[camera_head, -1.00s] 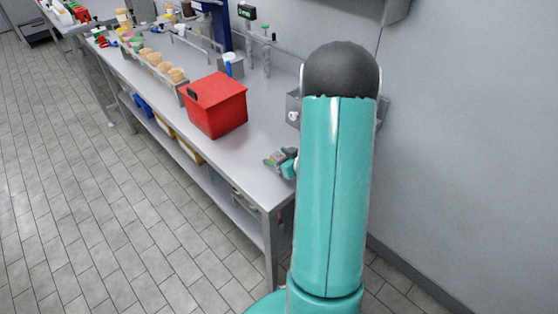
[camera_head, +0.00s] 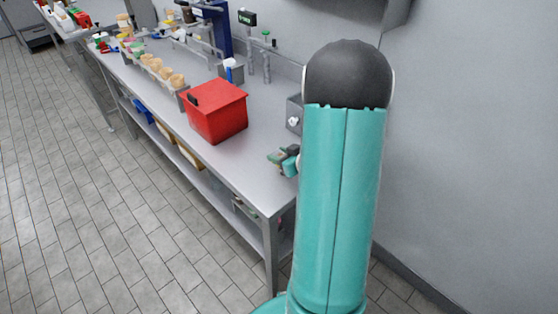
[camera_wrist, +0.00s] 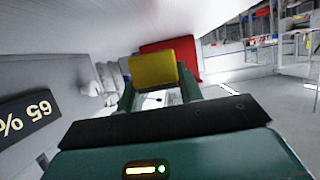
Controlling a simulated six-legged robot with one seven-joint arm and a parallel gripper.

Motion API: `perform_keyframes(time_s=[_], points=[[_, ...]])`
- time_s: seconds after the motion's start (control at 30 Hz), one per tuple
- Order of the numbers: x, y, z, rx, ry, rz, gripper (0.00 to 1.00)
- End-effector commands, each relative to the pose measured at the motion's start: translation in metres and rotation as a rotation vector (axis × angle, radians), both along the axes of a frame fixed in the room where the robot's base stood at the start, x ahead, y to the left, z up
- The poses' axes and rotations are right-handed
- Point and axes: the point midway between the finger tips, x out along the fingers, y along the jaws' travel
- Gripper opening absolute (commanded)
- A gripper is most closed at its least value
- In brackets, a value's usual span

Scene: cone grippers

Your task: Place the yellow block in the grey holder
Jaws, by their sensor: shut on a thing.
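The yellow block (camera_wrist: 153,71) is held between the green fingers of my gripper (camera_wrist: 157,88) in the wrist view. My gripper also shows in the head view (camera_head: 281,157), low over the near end of the bench, partly hidden by my arm. The block cannot be made out clearly there. A grey box with a blue item in it (camera_head: 231,73) stands behind the red bin on the bench. A grey box with a white knob (camera_head: 294,114) is at the wall, partly behind my arm. I cannot tell which one is the grey holder.
A red bin (camera_head: 215,112) stands on the grey bench (camera_head: 245,165), left of my gripper, and shows behind the block in the wrist view (camera_wrist: 185,60). Several brown-topped items (camera_head: 165,73) line the bench farther back. The bench front near my gripper is clear.

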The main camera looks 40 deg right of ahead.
Motion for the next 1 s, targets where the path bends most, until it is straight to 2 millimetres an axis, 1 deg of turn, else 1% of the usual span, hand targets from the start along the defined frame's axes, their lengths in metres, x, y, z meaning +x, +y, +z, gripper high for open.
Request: perform_keyframes(time_s=[0.03, 0.1, 0.33, 0.4, 0.6, 0.7, 0.83, 1.0], points=[[-0.007, 0.001, 0.009, -0.002, -0.002, -0.003, 0.09], [-0.016, 0.003, 0.02, -0.003, -0.002, -0.002, 0.09], [-0.043, 0.01, 0.053, -0.003, -0.002, -0.002, 0.09], [-0.058, 0.013, 0.059, -0.002, -0.001, -0.005, 0.09], [-0.096, 0.023, 0.076, -0.001, -0.002, -0.004, 0.09], [-0.11, 0.027, 0.082, -0.001, -0.001, -0.004, 0.09], [-0.122, 0.029, 0.087, -0.001, 0.0, -0.003, 0.09], [-0.129, 0.032, 0.09, 0.001, 0.0, -0.002, 0.09]])
